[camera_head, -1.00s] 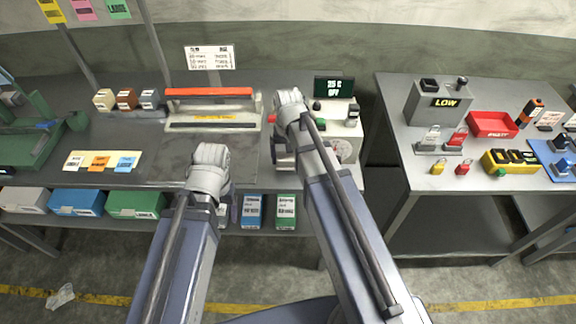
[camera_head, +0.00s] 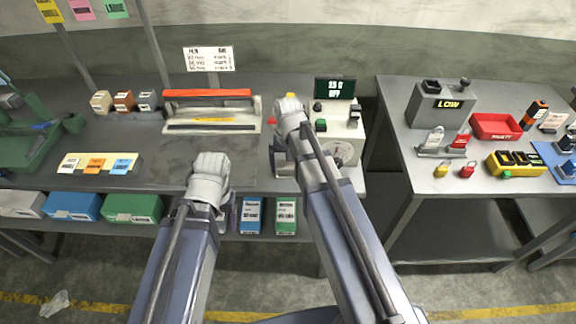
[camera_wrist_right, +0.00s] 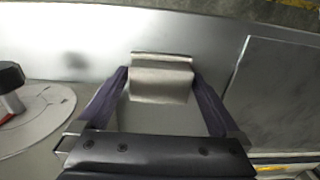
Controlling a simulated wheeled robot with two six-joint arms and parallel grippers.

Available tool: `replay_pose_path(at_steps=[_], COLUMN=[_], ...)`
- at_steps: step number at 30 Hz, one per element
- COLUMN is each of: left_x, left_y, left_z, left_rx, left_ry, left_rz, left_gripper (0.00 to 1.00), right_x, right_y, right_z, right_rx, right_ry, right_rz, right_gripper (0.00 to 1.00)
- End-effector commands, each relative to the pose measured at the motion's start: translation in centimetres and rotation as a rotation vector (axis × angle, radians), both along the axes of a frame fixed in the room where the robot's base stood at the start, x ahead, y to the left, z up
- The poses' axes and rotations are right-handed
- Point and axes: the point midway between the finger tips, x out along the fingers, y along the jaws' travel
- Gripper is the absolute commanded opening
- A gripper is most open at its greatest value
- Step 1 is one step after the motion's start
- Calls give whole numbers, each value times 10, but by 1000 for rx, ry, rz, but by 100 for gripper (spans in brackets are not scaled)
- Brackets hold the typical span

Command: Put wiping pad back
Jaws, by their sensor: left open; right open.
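My right gripper (camera_head: 290,125) is at the right end of the left bench, beside the white machine (camera_head: 345,150) with the dial. In the right wrist view its two dark fingers (camera_wrist_right: 160,78) stand apart on either side of a small grey-beige folded piece (camera_wrist_right: 160,82). I cannot tell whether this is the wiping pad or its holder, or whether the fingers touch it. A small yellow thing (camera_head: 291,96) shows just above the right wrist. My left gripper (camera_head: 209,175) is over the front of the left bench; its fingers are mostly hidden. I cannot identify the wiping pad for certain.
A long sealer with a red bar (camera_head: 208,94) stands on the bench behind the grippers. Label cards (camera_head: 98,164) lie at left. Boxes (camera_head: 133,208) sit on the shelf below. The right bench (camera_head: 410,170) holds a red tray (camera_head: 496,126); a gap separates the benches.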

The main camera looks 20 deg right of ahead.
Motion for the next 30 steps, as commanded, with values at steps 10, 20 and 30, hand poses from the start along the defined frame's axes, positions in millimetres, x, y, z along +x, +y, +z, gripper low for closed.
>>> replay_pose_path(at_steps=[10,20,30], left_x=[0,0,0], left_y=[0,0,0], left_z=[24,73,118], left_rx=[0,0,0], left_ry=[0,0,0], left_rz=[0,-1,0], left_gripper=[76,76,76], right_x=[0,0,0], right_y=[0,0,0], right_z=[24,73,118], right_rx=[0,0,0], right_ry=[0,0,0], right_rz=[0,0,0], right_gripper=[100,100,100])
